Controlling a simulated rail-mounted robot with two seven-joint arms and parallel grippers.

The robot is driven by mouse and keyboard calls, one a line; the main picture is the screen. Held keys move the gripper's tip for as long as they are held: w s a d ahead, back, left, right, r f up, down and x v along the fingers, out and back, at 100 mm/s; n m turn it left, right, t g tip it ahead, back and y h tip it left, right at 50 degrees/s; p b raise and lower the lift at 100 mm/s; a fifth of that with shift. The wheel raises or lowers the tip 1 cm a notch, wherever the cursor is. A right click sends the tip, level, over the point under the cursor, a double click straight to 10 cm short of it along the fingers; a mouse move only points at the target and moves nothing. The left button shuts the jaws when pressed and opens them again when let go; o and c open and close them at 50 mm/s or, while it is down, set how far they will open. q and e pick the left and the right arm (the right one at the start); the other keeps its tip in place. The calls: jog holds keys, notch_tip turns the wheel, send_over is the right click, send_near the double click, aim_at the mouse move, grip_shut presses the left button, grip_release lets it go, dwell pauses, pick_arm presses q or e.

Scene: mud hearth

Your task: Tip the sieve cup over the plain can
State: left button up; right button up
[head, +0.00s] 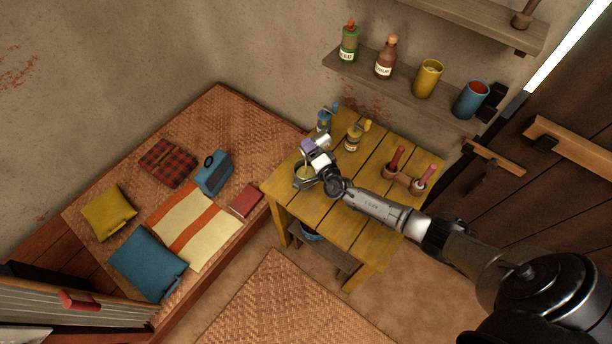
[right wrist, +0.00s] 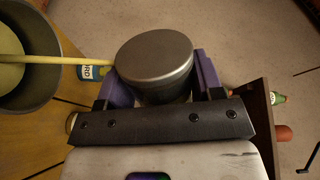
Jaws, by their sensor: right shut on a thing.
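My right gripper (head: 315,147) is over the far left part of the yellow table. Its purple fingers (right wrist: 206,75) are shut on a grey metal cup, which I take for the sieve cup (right wrist: 155,60); its flat round face is toward the wrist camera, and no holes show. In the head view the cup (head: 323,142) is small and partly covered by the gripper. A dark round vessel with pale contents (head: 303,184) stands beside and below the gripper; it also shows in the right wrist view (right wrist: 50,88). I cannot tell whether it is the plain can. My left gripper is out of view.
A blue can (head: 324,122) and a yellow labelled can (head: 353,139) stand behind the gripper. A holder with red-handled tools (head: 398,178) is at the table's right. A wooden rod (right wrist: 75,60) reaches from the vessel toward the cup. Bottles and cups line the wall shelf (head: 400,97).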

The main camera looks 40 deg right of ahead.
dwell(0.4)
jog(key=m, duration=0.2)
jog(key=r+m+b, duration=0.1)
jog(key=m, duration=0.1)
jog(key=shift+m, duration=0.4)
jog(key=m, duration=0.1)
jog(key=r+m, duration=0.1)
jog(key=m, duration=0.1)
jog(key=shift+m, duration=0.3)
jog(key=m, duration=0.1)
jog(key=m+b, duration=0.1)
jog(key=m, duration=0.1)
jog(key=shift+r+m, duration=0.3)
jog(key=shift+r, duration=0.05)
jog(key=m, duration=0.2)
jog(key=r+m, duration=0.1)
jog(key=m, duration=0.1)
jog(key=shift+b, duration=0.4)
jog(key=r+m, duration=0.1)
jog(key=m, duration=0.2)
jog(key=shift+r+m, duration=0.3)
jog(key=shift+r, duration=0.05)
jog(key=shift+r+m+p, duration=0.35)
jog(key=shift+m, duration=0.75)
